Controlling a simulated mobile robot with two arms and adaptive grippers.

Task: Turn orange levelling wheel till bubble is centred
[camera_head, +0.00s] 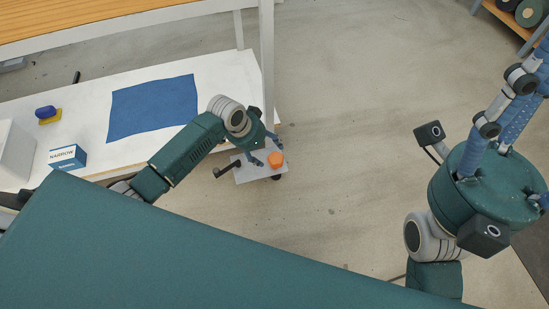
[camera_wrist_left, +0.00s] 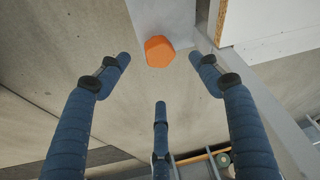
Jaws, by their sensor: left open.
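The orange levelling wheel (camera_head: 277,160) sits on a small light grey plate (camera_head: 249,174) by the front corner of the white bench. It also shows in the left wrist view (camera_wrist_left: 159,51) as an orange faceted knob at the plate's edge. My left gripper (camera_head: 266,152) is over the plate, close to the wheel. In the left wrist view its blue fingers (camera_wrist_left: 160,75) are spread, with a fingertip on either side of the wheel and gaps between. My right gripper (camera_head: 510,115) is at the far right, away from the plate; its fingertips are cut off. I cannot make out a bubble.
A black lever (camera_head: 226,170) sticks out from the plate's left side. The white bench (camera_head: 95,95) carries a blue cloth (camera_head: 152,107), a NARROW box (camera_head: 67,157) and a blue-and-yellow item (camera_head: 47,114). A metal post (camera_head: 267,60) rises behind my left gripper. Open floor lies right of the plate.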

